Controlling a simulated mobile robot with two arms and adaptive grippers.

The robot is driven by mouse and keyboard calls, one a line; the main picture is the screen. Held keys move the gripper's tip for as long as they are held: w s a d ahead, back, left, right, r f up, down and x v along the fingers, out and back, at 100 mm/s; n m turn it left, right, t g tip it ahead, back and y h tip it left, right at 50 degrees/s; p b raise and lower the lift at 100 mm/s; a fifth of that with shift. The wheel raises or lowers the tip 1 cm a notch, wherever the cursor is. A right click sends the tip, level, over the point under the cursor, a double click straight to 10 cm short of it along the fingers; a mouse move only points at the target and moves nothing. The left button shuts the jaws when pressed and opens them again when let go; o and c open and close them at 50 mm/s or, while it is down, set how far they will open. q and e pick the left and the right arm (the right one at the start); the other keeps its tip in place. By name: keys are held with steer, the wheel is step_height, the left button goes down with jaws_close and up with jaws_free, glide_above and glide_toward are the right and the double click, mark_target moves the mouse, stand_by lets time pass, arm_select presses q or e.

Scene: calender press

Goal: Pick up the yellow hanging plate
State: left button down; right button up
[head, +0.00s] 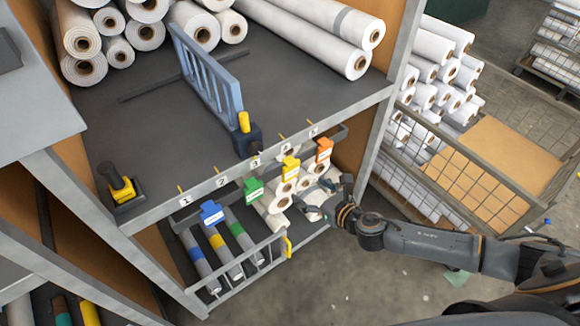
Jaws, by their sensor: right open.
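The yellow hanging plate (291,169) hangs below the front edge of the shelf, between the green plate (253,190) and the orange plate (323,150). It has a white label on its face. My right gripper (319,197) reaches in from the right, below and to the right of the yellow plate. Its fingers are spread, with a visible space to the plate and nothing held. White rolls lie behind the gripper. My left gripper is out of view.
A blue plate (211,213) hangs farther left. Yellow pegs and numbered labels line the shelf edge (225,180). A blue rack (208,80) stands on the shelf. Coloured rolls lie behind a low rail (245,268). The floor (350,285) in front is mostly clear.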

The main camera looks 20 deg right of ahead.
mark_target(292, 177)
steer(key=x, duration=0.6)
steer(key=shift+w+a+r+p, duration=0.15)
steer(key=shift+w+a+p, duration=0.05)
steer(key=shift+w+p, duration=0.15)
steer(key=shift+w+a+f, duration=0.15)
steer(key=shift+w+f, duration=0.1)
steer(key=shift+w, duration=0.25)
steer(key=c, duration=1.1)
